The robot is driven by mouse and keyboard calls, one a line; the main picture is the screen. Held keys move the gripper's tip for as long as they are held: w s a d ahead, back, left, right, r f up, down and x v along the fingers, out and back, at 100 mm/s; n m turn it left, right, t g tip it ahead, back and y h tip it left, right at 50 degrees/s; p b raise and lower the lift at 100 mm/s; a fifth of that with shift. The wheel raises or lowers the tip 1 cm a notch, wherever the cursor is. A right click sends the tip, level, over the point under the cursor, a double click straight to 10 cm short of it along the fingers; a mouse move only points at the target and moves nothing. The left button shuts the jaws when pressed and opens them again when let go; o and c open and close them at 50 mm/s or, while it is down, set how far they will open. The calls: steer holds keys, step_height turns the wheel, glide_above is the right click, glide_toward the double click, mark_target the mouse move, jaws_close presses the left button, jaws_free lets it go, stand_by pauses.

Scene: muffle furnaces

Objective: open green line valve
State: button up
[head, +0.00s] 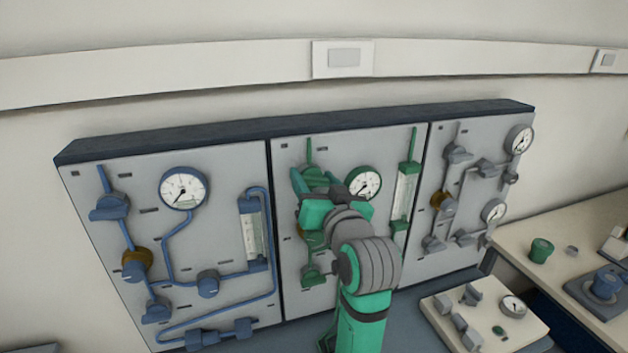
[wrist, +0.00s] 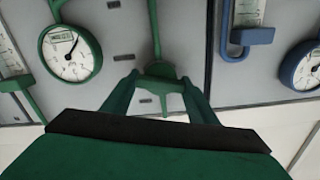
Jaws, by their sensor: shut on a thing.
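The green line valve (head: 314,174) is at the upper left of the middle panel, below a vertical green pipe. In the wrist view the green valve (wrist: 160,72) sits between my two green fingers, with its pipe running to the top of the picture. My gripper (wrist: 158,84) is shut on the valve's handle. In the head view my gripper (head: 308,184) reaches the panel, and my arm hides part of the green line. A round green-rimmed gauge (head: 363,183) is just right of my gripper; it also shows in the wrist view (wrist: 70,53).
The left panel (head: 100,240) carries blue pipes, valves and a gauge. The right panel (head: 425,170) carries grey ones. A green flow tube (head: 404,195) stands right of the green gauge. Lower on the green line is another green valve (head: 312,274). A bench (head: 560,235) stands at the right.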

steer(key=m, duration=0.3)
steer(key=shift+f+m, duration=0.1)
steer(key=shift+m, duration=0.3)
steer(key=m, duration=0.3)
steer(key=shift+d, duration=0.1)
steer(key=m, duration=0.5)
steer(key=shift+f, duration=0.1)
steer(key=shift+d+f+m, duration=0.1)
steer(key=shift+m, duration=1.4)
steer(key=o, duration=1)
steer(key=shift+o, duration=0.2)
